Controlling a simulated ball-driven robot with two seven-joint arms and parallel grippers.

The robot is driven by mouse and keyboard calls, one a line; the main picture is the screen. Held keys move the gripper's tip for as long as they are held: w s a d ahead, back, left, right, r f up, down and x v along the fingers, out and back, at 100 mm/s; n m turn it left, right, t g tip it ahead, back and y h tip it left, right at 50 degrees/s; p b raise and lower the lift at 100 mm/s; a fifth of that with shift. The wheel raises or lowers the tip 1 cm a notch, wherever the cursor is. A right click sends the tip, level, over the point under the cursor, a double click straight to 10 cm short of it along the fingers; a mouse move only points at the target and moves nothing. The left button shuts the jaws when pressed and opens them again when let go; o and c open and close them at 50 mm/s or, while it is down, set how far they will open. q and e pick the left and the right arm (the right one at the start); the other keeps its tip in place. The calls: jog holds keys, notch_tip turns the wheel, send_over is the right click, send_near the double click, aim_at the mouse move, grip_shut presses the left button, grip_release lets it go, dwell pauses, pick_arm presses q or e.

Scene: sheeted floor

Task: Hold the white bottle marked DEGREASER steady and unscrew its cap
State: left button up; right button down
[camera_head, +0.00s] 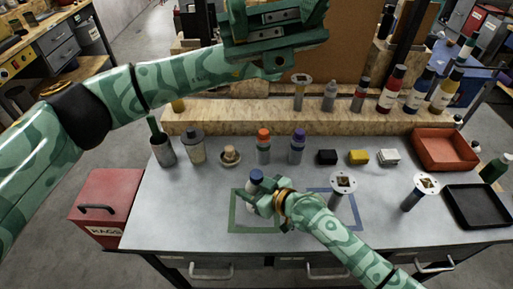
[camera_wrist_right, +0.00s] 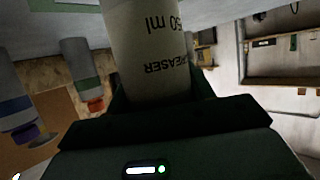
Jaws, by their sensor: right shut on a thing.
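The white DEGREASER bottle (camera_head: 252,193) stands upright with its dark blue cap (camera_head: 256,176) on top, within the green square outline on the bench. My right gripper (camera_head: 263,200) is shut around its body from the right. In the right wrist view the bottle (camera_wrist_right: 150,45) sits between the fingers, with "EASER" and "50 ml" readable upside down. My left gripper (camera_head: 275,30) is high at the top of the head view, well above and behind the bottle. Its fingertips are not clear, and nothing is seen in it.
Orange-capped (camera_head: 263,147) and purple-capped (camera_head: 297,147) bottles stand behind the held bottle. A green outline (camera_head: 232,212) and a blue outline (camera_head: 357,208) mark the bench. A red tray (camera_head: 445,166) and a black tray (camera_head: 480,228) lie at right. The front left bench is clear.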

pick_arm(q)
jog(key=s+d+f+n+t+h, duration=0.1)
jog(key=s+f+n+t+h, duration=0.15)
jog(key=f, duration=0.25)
jog(key=s+d+f+n+t+h, duration=0.1)
jog(key=d+f+n+t, duration=0.1)
jog(key=f+t, duration=0.2)
jog(key=n+t+y, duration=0.2)
jog(key=t+y, duration=0.2)
jog(key=t, duration=1.5)
send_over(257, 174)
jog(key=shift+h, duration=0.25)
notch_tip(257, 174, down, 26)
jog(key=shift+w+a+f, duration=0.1)
notch_tip(257, 174, down, 6)
jog(key=shift+f, duration=0.7)
